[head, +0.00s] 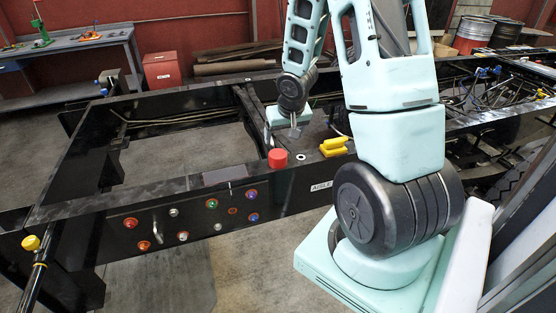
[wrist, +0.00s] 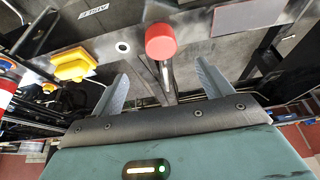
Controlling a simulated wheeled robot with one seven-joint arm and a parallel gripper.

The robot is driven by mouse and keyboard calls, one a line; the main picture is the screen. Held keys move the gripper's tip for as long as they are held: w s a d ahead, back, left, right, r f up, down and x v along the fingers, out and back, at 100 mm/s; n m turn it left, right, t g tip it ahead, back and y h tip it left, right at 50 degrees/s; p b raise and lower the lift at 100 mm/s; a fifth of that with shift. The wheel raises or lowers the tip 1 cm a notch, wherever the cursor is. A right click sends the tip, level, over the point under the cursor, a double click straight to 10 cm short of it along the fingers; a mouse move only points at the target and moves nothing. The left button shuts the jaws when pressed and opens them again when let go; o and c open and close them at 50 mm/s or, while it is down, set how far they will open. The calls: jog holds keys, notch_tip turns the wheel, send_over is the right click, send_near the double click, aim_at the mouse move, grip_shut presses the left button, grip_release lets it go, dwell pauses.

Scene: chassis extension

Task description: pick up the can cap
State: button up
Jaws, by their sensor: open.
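A red round cap (head: 278,158), which looks like the can cap, stands on the top face of the black chassis beam (head: 230,172). In the wrist view the red cap (wrist: 161,42) shows beyond my fingers, near the middle line between them. My gripper (head: 296,132) is behind the cap and a little to its right in the head view. In the wrist view my gripper (wrist: 162,72) has its fingers apart with nothing held. The cap is clear of both fingers.
A yellow part (head: 333,147) sits on the beam just right of the cap; it also shows in the wrist view (wrist: 70,64). A dark flat plate (wrist: 250,17) lies on the other side. Coloured lamps (head: 212,204) line the beam's front face. A red box (head: 163,71) stands behind.

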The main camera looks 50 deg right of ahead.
aim_at(278, 154)
jog(key=x, duration=0.7)
jog(key=shift+f, duration=0.1)
jog(key=shift+p+x, duration=0.75)
jog(key=shift+x, duration=1.9)
jog(key=c, duration=1.1)
jog(key=shift+o, duration=0.2)
